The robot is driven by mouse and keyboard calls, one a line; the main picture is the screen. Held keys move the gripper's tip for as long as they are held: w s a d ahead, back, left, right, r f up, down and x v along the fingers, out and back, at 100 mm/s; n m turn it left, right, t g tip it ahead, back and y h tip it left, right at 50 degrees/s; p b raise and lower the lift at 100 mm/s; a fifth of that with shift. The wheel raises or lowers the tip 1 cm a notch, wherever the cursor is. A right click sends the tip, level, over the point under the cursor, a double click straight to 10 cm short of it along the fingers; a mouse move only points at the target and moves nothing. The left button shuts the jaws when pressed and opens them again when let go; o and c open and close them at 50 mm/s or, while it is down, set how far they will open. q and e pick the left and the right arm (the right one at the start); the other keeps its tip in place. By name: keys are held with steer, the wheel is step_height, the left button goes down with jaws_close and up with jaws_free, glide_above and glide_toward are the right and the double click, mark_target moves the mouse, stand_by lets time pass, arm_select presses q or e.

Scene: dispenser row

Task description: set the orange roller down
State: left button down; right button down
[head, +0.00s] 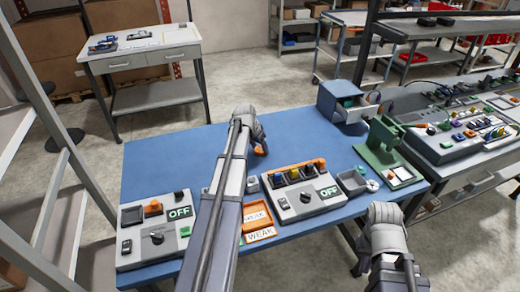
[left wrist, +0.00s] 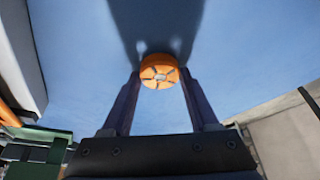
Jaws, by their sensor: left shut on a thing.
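The orange roller (head: 262,150) is at the end of my left arm, over the bare blue table top (head: 300,130) in the head view. In the left wrist view the roller (left wrist: 160,70) sits between the two fingertips, its round spoked end facing the camera. My left gripper (left wrist: 160,78) is shut on it. A dark shadow lies on the blue surface behind the roller; I cannot tell whether the roller touches the table. In the head view my left fingers are mostly hidden by the wrist. My right arm's wrist (head: 387,217) is at the lower right, its fingers hidden.
Two grey control boxes marked OFF stand at the left (head: 155,230) and middle (head: 300,192). An orange tray (head: 244,219) with WEAK labels lies between them. A blue drawer cabinet (head: 340,100) and a green stand (head: 383,145) are at the right. The table's back left is clear.

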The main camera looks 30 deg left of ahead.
step_height(320, 180, up, 10)
steer(key=p, duration=0.9)
steer(key=shift+p, duration=0.4)
